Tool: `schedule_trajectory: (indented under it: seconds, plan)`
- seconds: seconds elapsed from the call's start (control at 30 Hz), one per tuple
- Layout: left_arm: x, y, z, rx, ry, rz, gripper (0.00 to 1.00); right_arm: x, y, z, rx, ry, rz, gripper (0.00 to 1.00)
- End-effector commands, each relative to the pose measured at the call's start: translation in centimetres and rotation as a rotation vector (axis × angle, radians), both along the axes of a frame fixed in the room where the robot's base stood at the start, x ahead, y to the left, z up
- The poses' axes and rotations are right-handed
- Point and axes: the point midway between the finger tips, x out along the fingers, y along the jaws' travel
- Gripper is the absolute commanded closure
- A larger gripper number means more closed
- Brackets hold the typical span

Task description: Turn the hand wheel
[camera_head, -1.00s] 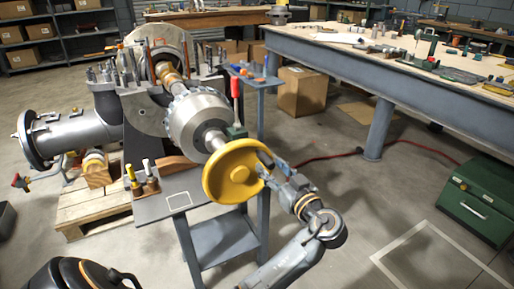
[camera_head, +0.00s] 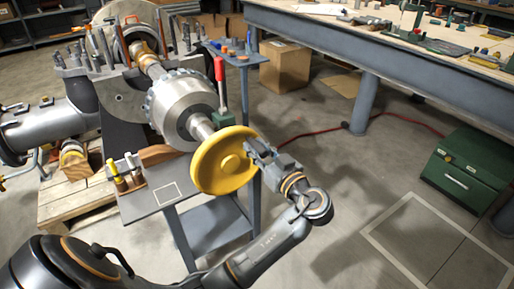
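The yellow hand wheel (camera_head: 218,168) sits on the near end of the shaft that comes out of the split casing, in the middle of the head view. Its face is turned toward me, with a round hub at its centre. My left gripper (camera_head: 254,151) is at the wheel's upper right rim, its fingertips at or touching the edge. The fingers are small and partly overlap the rim, so I cannot tell whether they are closed on it. My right gripper is not in view.
The toothed metal casing part (camera_head: 183,108) stands behind the wheel. A small grey stand (camera_head: 152,203) with yellow-topped tools is below left. A green toolbox (camera_head: 464,172) is at right, under a long workbench (camera_head: 318,48). Open floor lies right of my arm.

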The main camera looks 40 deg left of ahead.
Motion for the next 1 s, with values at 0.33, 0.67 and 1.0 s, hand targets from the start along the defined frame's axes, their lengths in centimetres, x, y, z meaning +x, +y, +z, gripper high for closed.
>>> schedule_trajectory:
  seconds: [0.33, 0.67, 1.0]
  plan:
    - [0.18, -0.04, -0.22, 0.009, 0.024, 0.000, 1.00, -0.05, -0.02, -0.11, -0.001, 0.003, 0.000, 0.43]
    - [0.54, -0.18, -0.44, 0.025, 0.064, -0.004, 1.00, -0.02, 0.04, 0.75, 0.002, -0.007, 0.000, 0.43]
    - [0.62, -0.26, -0.48, 0.024, 0.065, -0.008, 1.00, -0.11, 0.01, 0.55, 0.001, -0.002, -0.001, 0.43]
